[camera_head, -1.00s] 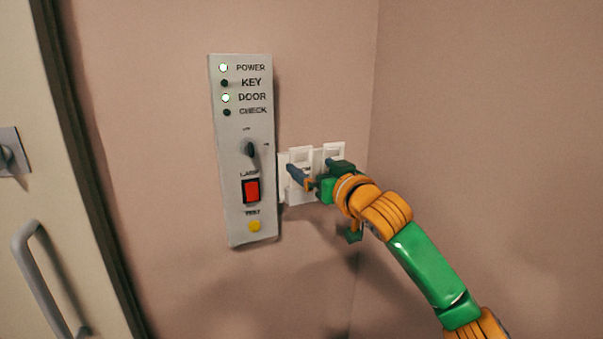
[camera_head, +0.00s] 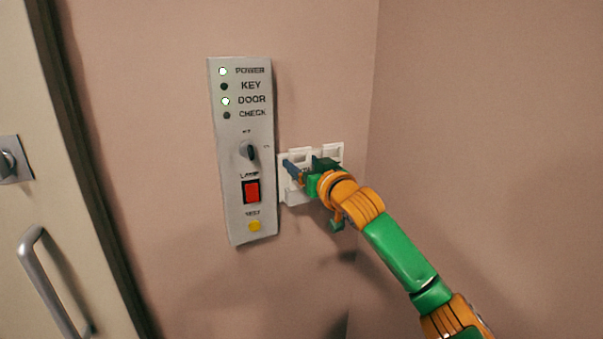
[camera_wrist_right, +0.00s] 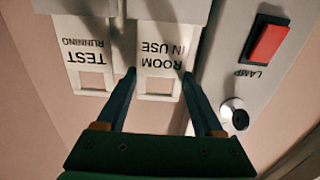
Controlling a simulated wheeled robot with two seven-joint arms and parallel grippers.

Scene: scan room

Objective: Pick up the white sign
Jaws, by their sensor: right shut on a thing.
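Two white signs hang side by side on the wall plate. The sign reading ROOM IN USE (camera_wrist_right: 160,60) appears upside down in the right wrist view. My right gripper (camera_wrist_right: 159,76) has one finger at each side edge of it and is shut on it. The other sign, reading TEST RUNNING (camera_wrist_right: 88,60), is just left of the fingers in that view. In the head view my right gripper (camera_head: 298,178) covers part of the ROOM IN USE sign (camera_head: 300,155), while the TEST RUNNING sign (camera_head: 333,150) shows behind it. My left gripper is not in view.
A grey control panel (camera_head: 235,195) with lights, a knob, a red LAMP switch (camera_head: 251,191) and a yellow button (camera_head: 254,226) is close left of the signs. A door with a handle (camera_head: 45,275) is at far left. The corner wall (camera_head: 480,120) at right is bare.

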